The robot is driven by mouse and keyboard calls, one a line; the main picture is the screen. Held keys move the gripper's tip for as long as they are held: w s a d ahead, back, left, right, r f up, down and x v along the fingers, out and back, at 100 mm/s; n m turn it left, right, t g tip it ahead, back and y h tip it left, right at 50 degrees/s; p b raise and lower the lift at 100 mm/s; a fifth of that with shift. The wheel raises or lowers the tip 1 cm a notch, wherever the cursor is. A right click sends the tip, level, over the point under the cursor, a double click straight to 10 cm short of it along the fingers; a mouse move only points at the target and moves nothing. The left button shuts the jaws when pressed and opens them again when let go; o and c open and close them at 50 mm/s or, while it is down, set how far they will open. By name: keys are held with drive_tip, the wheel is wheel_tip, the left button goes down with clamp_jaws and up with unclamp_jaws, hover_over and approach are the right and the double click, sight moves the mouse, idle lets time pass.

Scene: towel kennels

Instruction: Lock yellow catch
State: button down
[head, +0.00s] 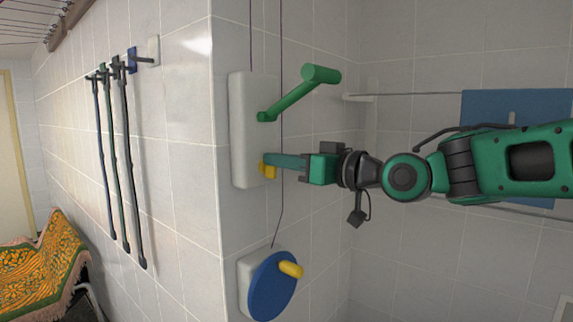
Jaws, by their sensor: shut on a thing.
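The yellow catch (267,171) sits low on a white wall plate (243,130) at the tile corner. My gripper (270,163) reaches in from the right and is shut on the catch. The fingers cover part of the catch, so I cannot tell its exact angle. A green crank handle (293,96) is on the same plate, just above my gripper, and tilts up to the right.
Below is a blue disc (272,287) with a yellow knob (290,269). Dark cords run down past the plate. Leads or poles (119,160) hang on the left wall above a patterned orange cloth (45,265). A blue panel (500,105) is behind my arm.

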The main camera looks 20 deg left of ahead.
drive_tip(key=m, duration=0.5)
drive_tip(key=w+f+m, duration=0.1)
drive_tip(key=m, duration=1)
drive_tip(key=shift+w+d+f, duration=0.2)
drive_tip(key=shift+f, duration=0.2)
drive_tip(key=shift+f+m, duration=0.1)
drive_tip(key=shift+m, duration=0.3)
drive_tip(key=c, duration=1.9)
unclamp_jaws()
drive_tip(key=shift+o, duration=0.2)
